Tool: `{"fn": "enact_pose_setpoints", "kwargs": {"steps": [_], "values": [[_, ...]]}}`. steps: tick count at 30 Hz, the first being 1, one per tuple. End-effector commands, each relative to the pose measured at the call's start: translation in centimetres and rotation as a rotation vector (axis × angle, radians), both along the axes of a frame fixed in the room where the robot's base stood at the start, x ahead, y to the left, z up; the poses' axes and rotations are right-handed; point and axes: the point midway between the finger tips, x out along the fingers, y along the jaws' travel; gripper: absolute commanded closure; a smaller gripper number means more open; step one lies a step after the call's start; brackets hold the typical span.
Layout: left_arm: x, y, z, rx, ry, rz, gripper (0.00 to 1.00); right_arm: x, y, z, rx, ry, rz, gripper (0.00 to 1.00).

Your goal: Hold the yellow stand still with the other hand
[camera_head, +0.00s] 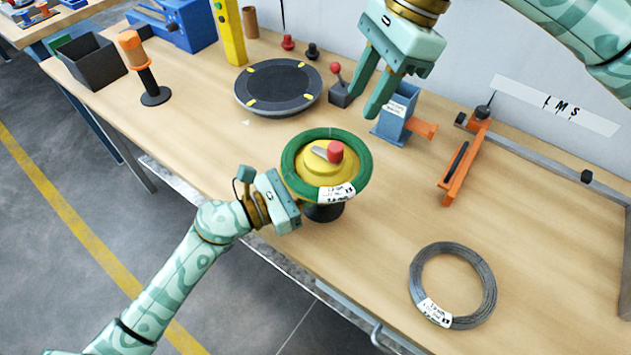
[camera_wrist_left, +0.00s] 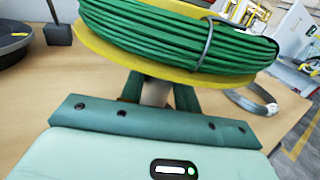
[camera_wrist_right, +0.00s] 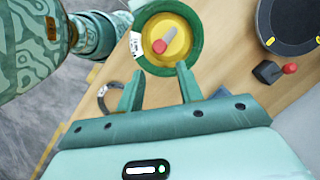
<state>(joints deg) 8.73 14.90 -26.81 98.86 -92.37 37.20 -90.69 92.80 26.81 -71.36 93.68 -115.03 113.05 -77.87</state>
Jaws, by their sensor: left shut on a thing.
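The yellow stand (camera_head: 318,165) is a round yellow plate and hub with a red knob on a grey lever, above a dark base. A green coil (camera_head: 291,156) with a white label lies around its hub. In the left wrist view the coil (camera_wrist_left: 175,38) sits on the plate's yellow rim (camera_wrist_left: 110,50). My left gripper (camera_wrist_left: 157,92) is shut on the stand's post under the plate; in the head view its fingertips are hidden. My right gripper (camera_head: 361,104) is open and empty, above and behind the stand. The right wrist view shows the stand (camera_wrist_right: 178,50) beyond its fingers (camera_wrist_right: 160,70).
A grey wire coil (camera_head: 488,280) lies front right. A black turntable (camera_head: 280,88), a small red-knobbed lever box (camera_head: 341,94), a blue holder (camera_head: 394,117) and an orange bar tool (camera_head: 462,165) stand behind. The table between the stand and the grey coil is bare.

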Motion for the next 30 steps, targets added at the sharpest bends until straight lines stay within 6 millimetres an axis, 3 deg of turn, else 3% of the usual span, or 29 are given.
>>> {"fn": "enact_pose_setpoints", "kwargs": {"steps": [14,16,22,25,30], "values": [[0.0,0.0,0.0,0.001,0.001,0.000,1.00,0.0,0.0,0.0,0.000,0.000,0.000,0.64],[0.0,0.0,0.0,0.001,0.001,0.000,1.00,0.0,0.0,0.1,0.000,-0.001,0.001,0.54],[0.0,0.0,0.0,0.001,0.001,0.000,1.00,-0.1,1.6,3.0,-0.051,-0.093,0.047,0.54],[0.0,0.0,-0.1,0.001,0.001,0.000,1.00,-0.8,3.3,4.2,-0.152,-0.190,0.253,0.54],[0.0,0.0,0.0,0.001,0.001,0.000,1.00,-1.2,4.0,3.7,-0.250,-0.286,0.773,0.54]]}}
